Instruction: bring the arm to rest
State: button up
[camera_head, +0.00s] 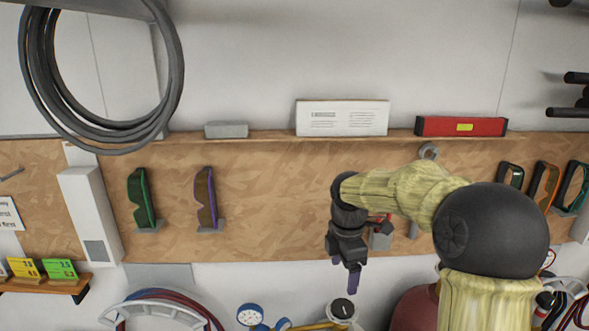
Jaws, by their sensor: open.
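My gripper (350,280) hangs at the end of my arm, right of the middle of the picture, in front of the lower edge of the wooden board. Its fingers point down and hold nothing that I can see. The fingers are small and dark here, and the gap between them is hard to make out. My yellowish arm reaches in from the lower right and hides part of the board behind it.
A green frame (141,198) and a purple-brown frame (206,198) stand on the wooden board (270,200). More frames (544,184) stand at the right. A ledge holds a red level (460,126) and a white sign (342,117). A dial gauge (250,315) and a knob (342,309) sit below.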

jog(key=s+f+m+t+b, duration=0.1)
jog(key=s+f+m+b, duration=0.1)
jog(key=s+f+m, duration=0.5)
jog(key=s+d+f+m+t+b, duration=0.1)
jog(key=s+f+m+b, duration=0.2)
jog(key=s+f+m, duration=0.4)
jog(key=s+m, duration=0.4)
jog(key=m, duration=0.2)
jog(key=shift+s+d, duration=0.15)
jog(key=shift+s, duration=0.05)
jog(key=shift+w, duration=0.1)
